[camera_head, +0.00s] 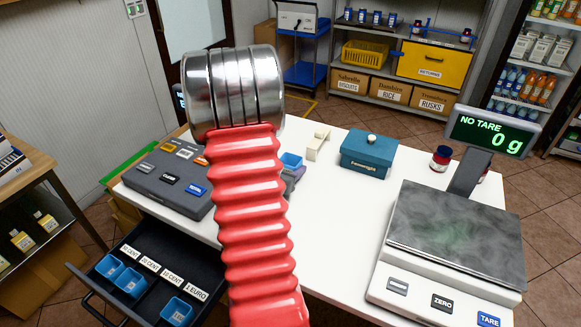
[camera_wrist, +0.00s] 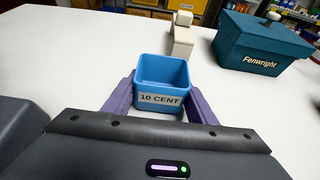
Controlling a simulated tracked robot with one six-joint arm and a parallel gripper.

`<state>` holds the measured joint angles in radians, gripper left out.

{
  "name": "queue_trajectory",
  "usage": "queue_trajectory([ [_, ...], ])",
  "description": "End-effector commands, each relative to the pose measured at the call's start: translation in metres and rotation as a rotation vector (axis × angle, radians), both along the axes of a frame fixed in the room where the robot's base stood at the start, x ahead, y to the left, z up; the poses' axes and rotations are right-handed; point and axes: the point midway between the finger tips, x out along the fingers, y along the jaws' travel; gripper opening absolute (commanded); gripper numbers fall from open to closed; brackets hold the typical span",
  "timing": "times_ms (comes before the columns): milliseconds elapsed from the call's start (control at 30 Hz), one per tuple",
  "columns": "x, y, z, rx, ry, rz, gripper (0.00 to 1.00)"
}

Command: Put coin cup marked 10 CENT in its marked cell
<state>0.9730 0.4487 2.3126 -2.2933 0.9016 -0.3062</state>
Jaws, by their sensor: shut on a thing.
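The blue coin cup marked 10 CENT (camera_wrist: 162,98) is between the purple fingers of my gripper (camera_wrist: 160,106), which is shut on it. The cup looks upright, with its label facing the wrist camera. In the head view the cup (camera_head: 291,160) shows over the white counter, beside my red arm, which hides much of my gripper. I cannot tell whether it touches the counter. The open cash drawer (camera_head: 145,235) at lower left has a row of labels. The empty cell (camera_head: 152,298) lies by the third label, which seems to read 10 CENT.
Blue cups (camera_head: 110,266) stand in other drawer cells, on both sides of the empty one. The grey till (camera_head: 165,180) sits above the drawer. A teal Fenwright box (camera_head: 368,158) and a cream object (camera_head: 317,143) stand behind. A scale (camera_head: 450,250) fills the right. The middle counter is clear.

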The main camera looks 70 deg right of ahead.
Motion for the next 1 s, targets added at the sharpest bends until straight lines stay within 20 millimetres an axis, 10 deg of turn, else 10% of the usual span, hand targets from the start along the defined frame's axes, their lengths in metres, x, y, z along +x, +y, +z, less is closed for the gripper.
queue_trajectory([
  [333,0.0002,0.0000,-0.0019,0.000,0.000,0.000,0.30],
  [367,0.0003,0.0000,-0.0022,0.000,0.000,0.000,0.52],
  [600,0.0003,0.0000,-0.0018,0.000,0.000,0.000,0.69],
  [1000,0.0005,0.0011,0.0010,-0.001,0.000,0.001,0.70],
])
